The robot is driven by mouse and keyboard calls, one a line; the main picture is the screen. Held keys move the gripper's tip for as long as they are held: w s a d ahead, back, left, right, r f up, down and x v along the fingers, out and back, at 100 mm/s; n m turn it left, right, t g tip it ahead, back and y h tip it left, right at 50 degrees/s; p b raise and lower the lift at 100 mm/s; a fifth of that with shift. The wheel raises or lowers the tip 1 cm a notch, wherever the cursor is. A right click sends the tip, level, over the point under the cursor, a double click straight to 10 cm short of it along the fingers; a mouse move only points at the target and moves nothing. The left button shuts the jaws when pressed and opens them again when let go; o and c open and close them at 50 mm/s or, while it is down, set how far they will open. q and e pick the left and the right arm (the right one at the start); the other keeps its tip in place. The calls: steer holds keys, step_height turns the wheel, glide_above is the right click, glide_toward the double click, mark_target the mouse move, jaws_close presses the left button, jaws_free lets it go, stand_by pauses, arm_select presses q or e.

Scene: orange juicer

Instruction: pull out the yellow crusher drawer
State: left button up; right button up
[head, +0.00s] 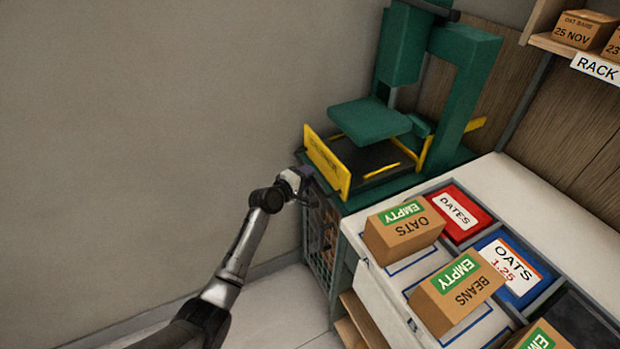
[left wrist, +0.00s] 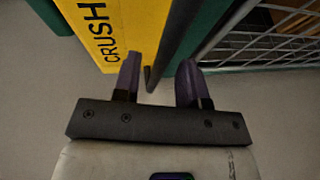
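The green crusher (head: 375,118) stands on a base in the back corner. Its yellow drawer front (head: 326,165) faces left; in the left wrist view the yellow panel (left wrist: 125,35) carries the letters CRUSH. A dark bar (left wrist: 176,38) runs along the panel's edge. My left gripper (head: 306,188) is just below and in front of the yellow panel. In the left wrist view my left gripper (left wrist: 160,78) is open, with the bar's lower end between its purple fingertips. I cannot tell whether either finger touches the bar. My right gripper is not in view.
A wire mesh cage (head: 321,245) is under the crusher, close beside my gripper. A white counter (head: 535,190) to the right holds several cardboard boxes, including an OATS box (head: 404,238), and red and blue bins. Floor and wall at the left are clear.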

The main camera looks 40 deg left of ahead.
arm_select(q)
steer(key=shift+w+f, duration=0.2)
steer(key=shift+w, duration=0.85)
steer(key=shift+c, duration=0.5)
jaws_close()
